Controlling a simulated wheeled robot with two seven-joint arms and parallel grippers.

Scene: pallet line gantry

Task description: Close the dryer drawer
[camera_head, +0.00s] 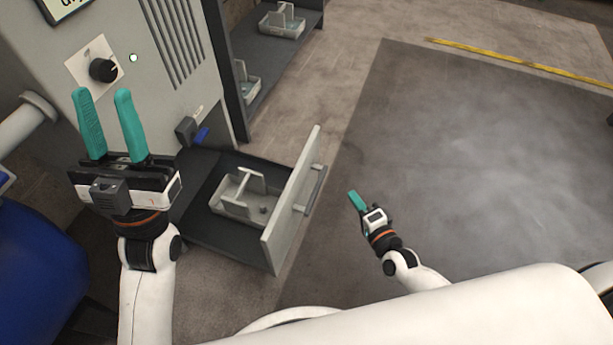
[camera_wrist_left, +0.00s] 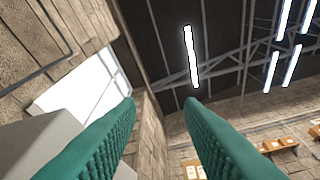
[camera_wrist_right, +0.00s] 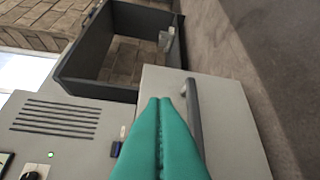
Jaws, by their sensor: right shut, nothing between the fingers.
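The dryer drawer stands pulled out from the grey dryer cabinet (camera_head: 150,55) in the head view. Its pale front panel (camera_head: 283,222) carries a grey bar handle (camera_head: 314,190). A grey tray with an upright divider (camera_head: 240,190) sits inside the drawer. My right gripper (camera_head: 354,196) is shut and empty, apart from the panel on its handle side. In the right wrist view, its teal fingertips (camera_wrist_right: 159,100) overlap the panel (camera_wrist_right: 232,120) beside the handle (camera_wrist_right: 193,105). My left gripper (camera_head: 104,92) is open and empty, raised in front of the cabinet, left of the drawer.
A dark shelf rack (camera_head: 240,60) with grey trays (camera_head: 282,22) stands beyond the drawer. A blue drum (camera_head: 40,270) is at the lower left. A knob (camera_head: 103,69) and a green light (camera_head: 133,58) are on the cabinet. The floor on the right is clear.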

